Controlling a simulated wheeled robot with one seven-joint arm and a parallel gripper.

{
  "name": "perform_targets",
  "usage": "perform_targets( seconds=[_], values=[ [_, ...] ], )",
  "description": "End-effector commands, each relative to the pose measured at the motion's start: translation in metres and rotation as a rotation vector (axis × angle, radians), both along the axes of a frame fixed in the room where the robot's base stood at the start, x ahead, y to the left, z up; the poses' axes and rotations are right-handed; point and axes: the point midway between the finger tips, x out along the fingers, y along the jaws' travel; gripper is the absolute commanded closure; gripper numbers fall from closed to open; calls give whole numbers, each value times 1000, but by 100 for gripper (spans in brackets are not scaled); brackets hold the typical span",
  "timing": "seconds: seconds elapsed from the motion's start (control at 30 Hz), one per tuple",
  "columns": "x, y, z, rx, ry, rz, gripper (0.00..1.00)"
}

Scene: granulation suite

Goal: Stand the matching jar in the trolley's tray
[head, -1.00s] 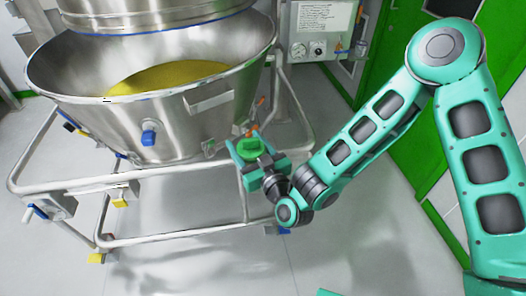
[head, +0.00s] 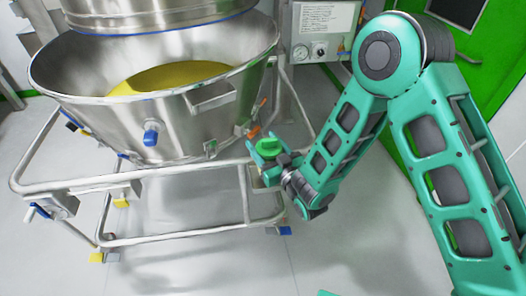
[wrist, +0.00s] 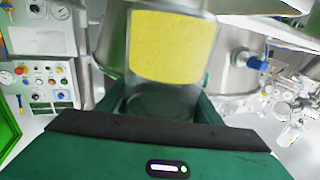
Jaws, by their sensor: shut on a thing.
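A clear jar with a green lid (head: 268,146) is held upright in my gripper (head: 270,160), just right of the steel bowl in the head view. In the wrist view the jar (wrist: 172,50) stands between the two green fingers and shows a broad yellow band, label or contents I cannot tell. Its lid is outside that view. My gripper (wrist: 160,103) is shut on the jar, which is clear of any surface. No trolley tray can be made out in either view, and no second jar shows.
A large steel bowl (head: 110,118) holding yellow powder (head: 170,77) sits on a tubular wheeled frame (head: 190,236), close left of the jar. A control panel (head: 318,35) stands behind. Grey floor (head: 370,235) is open to the front right.

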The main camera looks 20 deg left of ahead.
Motion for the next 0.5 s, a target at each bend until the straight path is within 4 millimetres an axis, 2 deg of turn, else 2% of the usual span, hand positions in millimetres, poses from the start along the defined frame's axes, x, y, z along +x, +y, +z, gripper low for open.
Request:
perform_targets(
  seconds=[0.23, 0.5],
  values=[
    [-1, 1, -32, -2, 1, 0, 72],
    [-2, 1, -34, -1, -1, 1, 72]
  ],
)
